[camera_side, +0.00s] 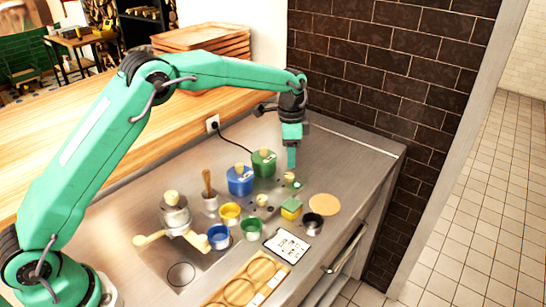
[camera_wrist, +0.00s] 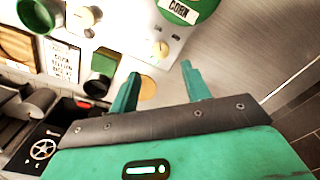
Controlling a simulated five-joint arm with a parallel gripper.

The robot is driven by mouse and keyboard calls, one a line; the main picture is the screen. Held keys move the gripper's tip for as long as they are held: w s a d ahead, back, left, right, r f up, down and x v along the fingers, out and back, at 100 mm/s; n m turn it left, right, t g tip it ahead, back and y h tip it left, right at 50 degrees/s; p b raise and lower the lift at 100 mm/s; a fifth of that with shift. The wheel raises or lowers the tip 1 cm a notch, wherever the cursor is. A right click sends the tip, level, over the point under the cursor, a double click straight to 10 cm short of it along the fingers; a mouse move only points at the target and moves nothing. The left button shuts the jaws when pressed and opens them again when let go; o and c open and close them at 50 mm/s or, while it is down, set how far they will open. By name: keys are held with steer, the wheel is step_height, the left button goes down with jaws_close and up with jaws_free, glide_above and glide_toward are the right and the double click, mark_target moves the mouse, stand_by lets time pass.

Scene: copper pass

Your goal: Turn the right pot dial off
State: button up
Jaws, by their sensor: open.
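The right pot is green (camera_side: 263,165) with a lid knob. It also shows at the top of the wrist view (camera_wrist: 190,8), labelled CORN. In the wrist view that dial (camera_wrist: 160,49) lies beyond and between my fingertips, not held. I cannot tell its exact setting. My gripper (camera_side: 292,165) points down, open and empty, close above the dial; its two fingers (camera_wrist: 160,72) are spread apart. The left pot is blue (camera_side: 239,182), and its cream dial (camera_side: 262,200) also shows in the wrist view (camera_wrist: 88,17).
A yellow-and-green block (camera_side: 291,209), a round wooden disc (camera_side: 324,204) and a dark cup (camera_side: 313,224) stand in front of the dial. Several coloured cups, a printed card (camera_side: 287,246) and a wooden tray (camera_side: 246,284) lie nearer. Bare counter (camera_side: 345,160) extends right.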

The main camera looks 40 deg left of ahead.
mark_target(289, 175)
steer(key=shift+w+a+f, duration=0.1)
steer(key=shift+f, duration=3.7)
steer(key=c, duration=1)
